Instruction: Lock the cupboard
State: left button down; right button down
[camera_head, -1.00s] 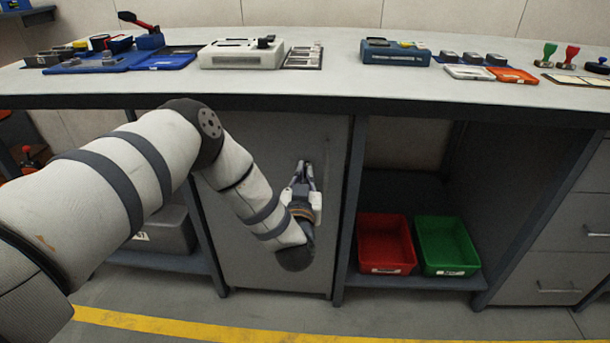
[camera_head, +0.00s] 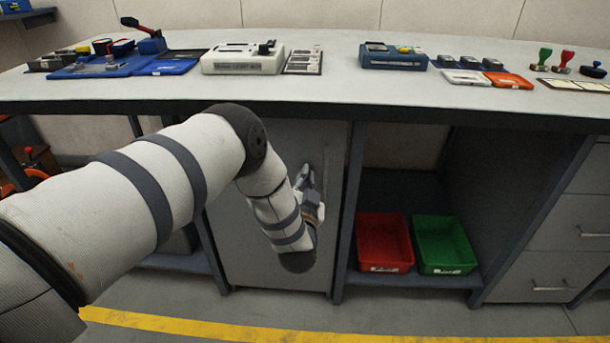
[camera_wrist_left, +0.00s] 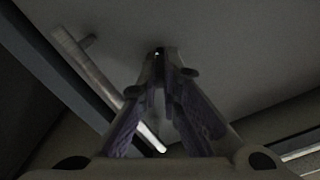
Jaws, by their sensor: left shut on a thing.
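The grey cupboard door (camera_head: 255,265) is closed under the bench, left of the open shelf bay. My left gripper (camera_head: 304,174) is at the upper right part of the door, its fingers tilted. In the left wrist view the fingertips (camera_wrist_left: 161,58) come together on a small part at the door face, which looks like the lock's key or knob. The fingers hide nearly all of it, so its shape and angle cannot be told. A long pale bar handle (camera_wrist_left: 95,80) runs beside the fingers in that view. My right gripper is not in view.
The bench top (camera_head: 330,85) overhangs the door and carries several devices. A red bin (camera_head: 385,262) and a green bin (camera_head: 444,263) stand in the bay to the right. Grey drawers (camera_head: 550,240) are at the far right. Yellow tape (camera_head: 250,331) marks the floor.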

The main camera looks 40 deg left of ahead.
pick_arm(q)
jog(key=m, duration=0.2)
jog(key=shift+d+m, duration=0.1)
jog(key=shift+m, duration=0.3)
jog(key=m, duration=0.2)
jog(key=shift+f+m, duration=0.1)
jog(key=shift+m, duration=0.3)
jog(key=m, duration=0.3)
jog(key=shift+f+m+b, duration=0.1)
jog(key=shift+m+b, duration=0.2)
jog(key=shift+m, duration=1.4)
jog(key=c, duration=1.8)
grip_release()
